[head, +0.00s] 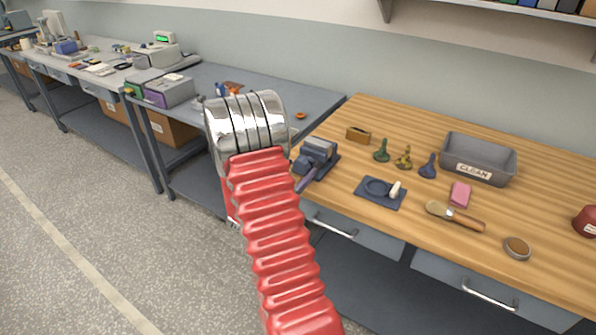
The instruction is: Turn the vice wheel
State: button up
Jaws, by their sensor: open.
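A small blue-grey vice (318,152) stands at the left front corner of the wooden bench. A purple-blue part (304,183) sticks out from its front, over the bench edge. I cannot make out a clear wheel on the vice. My red ribbed arm with a shiny metal joint rises just left of the vice. It may hide part of the vice's left side. My gripper's fingers do not show.
The wooden bench (560,200) holds a grey CLEAN tray (478,177), several small stands, a dark blue dish plate (370,199), a pink block (460,194), a brush (455,215) and a round tin (517,247). Grey benches stand left; floor (130,240) is clear.

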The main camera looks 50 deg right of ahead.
jog(key=shift+c, duration=0.5)
jog(key=c, duration=1)
jog(key=shift+o, duration=0.2)
